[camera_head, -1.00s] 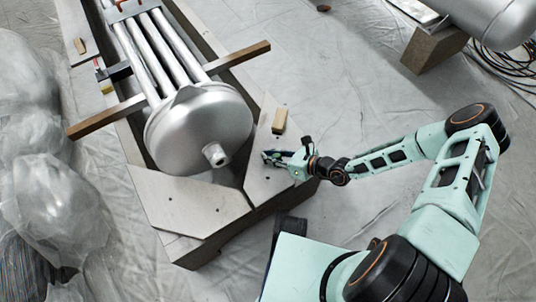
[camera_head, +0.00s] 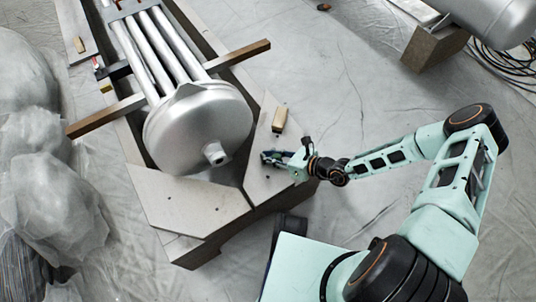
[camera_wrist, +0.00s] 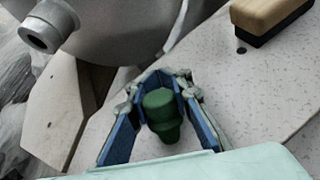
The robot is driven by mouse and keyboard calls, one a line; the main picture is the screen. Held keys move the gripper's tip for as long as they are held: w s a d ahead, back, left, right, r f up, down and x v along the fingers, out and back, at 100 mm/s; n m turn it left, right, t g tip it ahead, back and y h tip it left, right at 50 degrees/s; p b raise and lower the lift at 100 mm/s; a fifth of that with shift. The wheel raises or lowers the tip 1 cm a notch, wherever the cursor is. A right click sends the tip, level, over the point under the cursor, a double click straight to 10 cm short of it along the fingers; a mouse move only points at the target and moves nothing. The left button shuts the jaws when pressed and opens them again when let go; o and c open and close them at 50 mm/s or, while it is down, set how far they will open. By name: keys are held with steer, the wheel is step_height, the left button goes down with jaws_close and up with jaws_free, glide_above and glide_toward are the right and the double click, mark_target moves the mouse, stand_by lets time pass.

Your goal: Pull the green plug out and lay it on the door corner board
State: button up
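The green plug (camera_wrist: 161,116) stands out in the wrist view as a dark green stepped piece, wider at its middle and narrower at its lower end. My gripper (camera_wrist: 160,84) has its two blue-padded fingers on either side of it. The pads come in close to the plug's upper part and appear to be closed on it. The hole under it is not visible. In the head view my gripper (camera_head: 268,157) is low over the right corner board (camera_head: 268,182), and the plug is too small there to make out clearly.
A tan-topped block (camera_head: 279,118) lies on the same board, behind my gripper. The silver vessel end with its nozzle (camera_head: 214,153) rises close to the left. Another corner board (camera_head: 187,203) is at the front left.

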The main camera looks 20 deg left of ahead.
steer(key=o, duration=0.5)
steer(key=shift+o, duration=0.2)
steer(key=shift+d, duration=0.1)
steer(key=v, duration=1.2)
